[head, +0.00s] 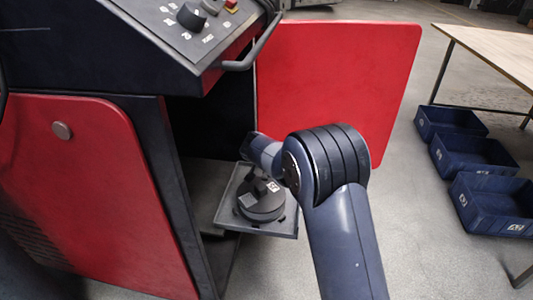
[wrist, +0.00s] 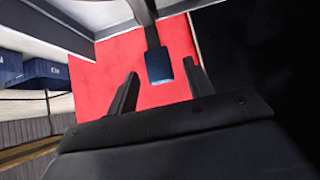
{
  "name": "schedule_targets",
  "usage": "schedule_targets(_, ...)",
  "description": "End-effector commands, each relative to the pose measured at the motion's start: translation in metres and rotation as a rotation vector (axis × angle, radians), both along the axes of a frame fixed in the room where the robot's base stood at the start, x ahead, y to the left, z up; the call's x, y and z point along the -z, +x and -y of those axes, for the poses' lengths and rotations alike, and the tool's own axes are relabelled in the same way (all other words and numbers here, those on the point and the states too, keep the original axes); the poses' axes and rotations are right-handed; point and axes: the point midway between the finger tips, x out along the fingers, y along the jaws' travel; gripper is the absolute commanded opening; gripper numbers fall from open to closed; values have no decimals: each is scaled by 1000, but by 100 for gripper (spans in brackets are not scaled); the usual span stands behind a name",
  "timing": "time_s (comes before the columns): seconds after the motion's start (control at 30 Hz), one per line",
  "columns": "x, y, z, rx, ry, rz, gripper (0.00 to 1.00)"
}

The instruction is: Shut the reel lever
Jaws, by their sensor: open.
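The lever shows in the wrist view as a dark blue end pad (wrist: 159,66) on a grey bar that comes in from the top edge. My gripper (wrist: 160,74) is open, with one black finger on each side of the pad. Gaps show between the pad and both fingers, so it is not clamped. In the head view my arm reaches to the open cabinet of the machine, and its bulky joint hides the fingers. A black round unit (head: 262,208) sits on a square grey plate (head: 229,217) below the arm; I cannot tell how the lever joins it.
A red door panel (head: 350,85) stands open behind my arm, and it fills the wrist background (wrist: 95,85). The control panel with a bar handle (head: 262,45) overhangs the opening.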

Motion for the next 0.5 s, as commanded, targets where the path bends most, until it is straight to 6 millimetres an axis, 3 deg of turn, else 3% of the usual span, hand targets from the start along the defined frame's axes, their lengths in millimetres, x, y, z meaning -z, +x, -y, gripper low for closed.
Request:
schedule_targets(0.17, -10, -9, -1, -1, 0, 1, 49)
schedule_targets(0.5, -53, -56, -5, -3, 0, 2, 49)
